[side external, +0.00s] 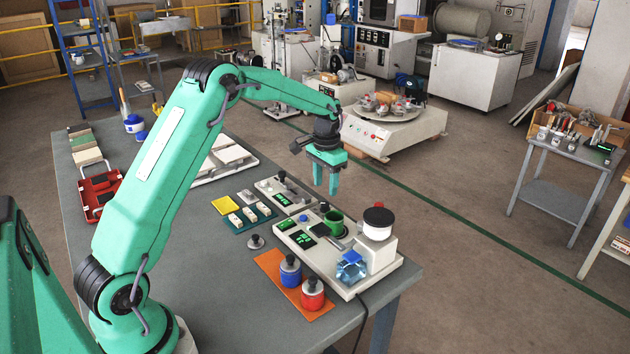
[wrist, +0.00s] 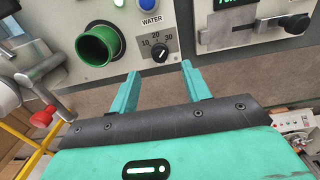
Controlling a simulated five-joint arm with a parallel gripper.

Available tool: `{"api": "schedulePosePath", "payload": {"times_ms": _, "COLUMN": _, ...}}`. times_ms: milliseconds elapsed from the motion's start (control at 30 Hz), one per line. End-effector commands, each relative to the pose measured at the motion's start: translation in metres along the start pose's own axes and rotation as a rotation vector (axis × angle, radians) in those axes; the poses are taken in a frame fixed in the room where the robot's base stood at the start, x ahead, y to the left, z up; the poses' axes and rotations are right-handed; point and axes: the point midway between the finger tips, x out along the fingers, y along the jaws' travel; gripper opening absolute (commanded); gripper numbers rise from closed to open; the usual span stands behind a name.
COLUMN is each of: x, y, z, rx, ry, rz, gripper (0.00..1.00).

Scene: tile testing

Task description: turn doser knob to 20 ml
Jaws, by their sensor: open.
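The doser (side external: 345,290) is a pale box on the table's right part. In the wrist view, its black knob (wrist: 160,53) sits beside the marks 10, 20 and 30, below the blue WATER button (wrist: 146,4). The knob's white line appears to lean up and right, toward the 30 side; the exact setting is too small to read. In the side view, a small dark knob (side external: 324,207) shows near the green cup (side external: 335,223). My gripper (side external: 326,188) is open and empty above the doser's far side. In the wrist view, my gripper's fingertips (wrist: 160,70) are just below the knob, apart from it.
In the wrist view, a green cup (wrist: 98,45) stands left of the knob. Blue and red jars (side external: 313,294) sit on an orange mat (side external: 268,262).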

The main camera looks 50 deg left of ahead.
Motion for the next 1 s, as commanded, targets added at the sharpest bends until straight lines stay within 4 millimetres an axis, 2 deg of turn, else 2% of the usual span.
{"api": "schedulePosePath", "payload": {"times_ms": 300, "x": 0.04, "y": 0.0, "z": 0.001, "rx": 0.0, "ry": -0.003, "rz": 0.001, "gripper": 0.48}}
{"api": "schedulePosePath", "payload": {"times_ms": 500, "x": 0.057, "y": 0.0, "z": 0.001, "rx": 0.0, "ry": -0.002, "rz": 0.001, "gripper": 0.48}}
{"api": "schedulePosePath", "payload": {"times_ms": 900, "x": 0.062, "y": 0.0, "z": 0.001, "rx": 0.0, "ry": -0.001, "rz": 0.0, "gripper": 0.48}}
{"api": "schedulePosePath", "payload": {"times_ms": 1000, "x": 0.062, "y": 0.0, "z": 0.001, "rx": 0.0, "ry": -0.001, "rz": 0.0, "gripper": 0.28}}
